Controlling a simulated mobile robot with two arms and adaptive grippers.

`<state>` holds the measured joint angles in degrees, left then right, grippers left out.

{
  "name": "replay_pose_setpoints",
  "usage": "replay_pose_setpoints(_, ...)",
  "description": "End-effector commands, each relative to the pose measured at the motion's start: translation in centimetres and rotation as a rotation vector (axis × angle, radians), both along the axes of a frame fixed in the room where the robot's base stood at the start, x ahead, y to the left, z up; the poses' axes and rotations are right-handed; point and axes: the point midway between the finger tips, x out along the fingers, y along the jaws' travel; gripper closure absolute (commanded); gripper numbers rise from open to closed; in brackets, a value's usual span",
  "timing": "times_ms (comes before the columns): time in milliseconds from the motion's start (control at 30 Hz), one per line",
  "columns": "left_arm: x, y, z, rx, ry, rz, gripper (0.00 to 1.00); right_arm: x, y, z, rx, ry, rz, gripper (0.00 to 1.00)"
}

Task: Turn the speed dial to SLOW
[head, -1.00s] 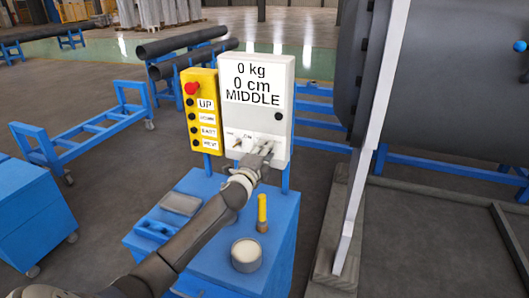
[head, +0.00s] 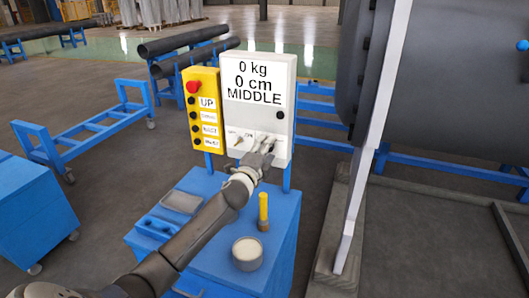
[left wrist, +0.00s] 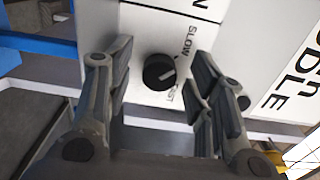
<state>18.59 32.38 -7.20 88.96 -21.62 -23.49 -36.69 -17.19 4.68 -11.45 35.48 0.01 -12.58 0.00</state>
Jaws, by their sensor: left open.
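The speed dial (left wrist: 159,72) is a black round knob with a light pointer line, on the white control box (head: 236,117). In the left wrist view it sits between the labels SLOW and FAST; the line points toward the SLOW/FAST side, nearer FAST. My left gripper (head: 267,144) is in front of the lower right of the box and covers the dial in the head view. In the left wrist view the open fingers of this gripper (left wrist: 158,88) stand on either side of the dial, apart from it. The box display reads 0 kg, 0 cm, MIDDLE. My right gripper is not in view.
A yellow button panel (head: 203,122) with a red knob is left of the box. A small key-like switch (head: 238,139) is beside the gripper. The blue cart (head: 226,278) below carries a yellow-handled tool (head: 263,211) and a round tin (head: 247,254).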

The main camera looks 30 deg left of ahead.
Motion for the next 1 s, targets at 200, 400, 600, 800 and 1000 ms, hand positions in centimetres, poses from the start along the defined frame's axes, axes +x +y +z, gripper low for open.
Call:
replay_pose_setpoints(200,-1.3,-0.4,-0.1,0.001,0.000,-0.002,0.51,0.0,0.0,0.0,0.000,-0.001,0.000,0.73)
replay_pose_setpoints(400,-4.4,-1.1,-0.2,0.000,0.002,-0.002,0.51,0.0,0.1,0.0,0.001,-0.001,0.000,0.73)
replay_pose_setpoints(600,-7.8,-1.9,-0.1,0.001,0.002,-0.001,0.51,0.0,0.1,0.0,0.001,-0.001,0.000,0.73)
replay_pose_setpoints(800,-10.4,-2.5,-0.1,0.000,0.002,0.000,0.51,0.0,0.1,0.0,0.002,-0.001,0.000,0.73)
replay_pose_setpoints(1000,-11.6,-2.7,-0.1,0.000,0.002,0.001,0.51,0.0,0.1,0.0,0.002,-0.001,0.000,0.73)
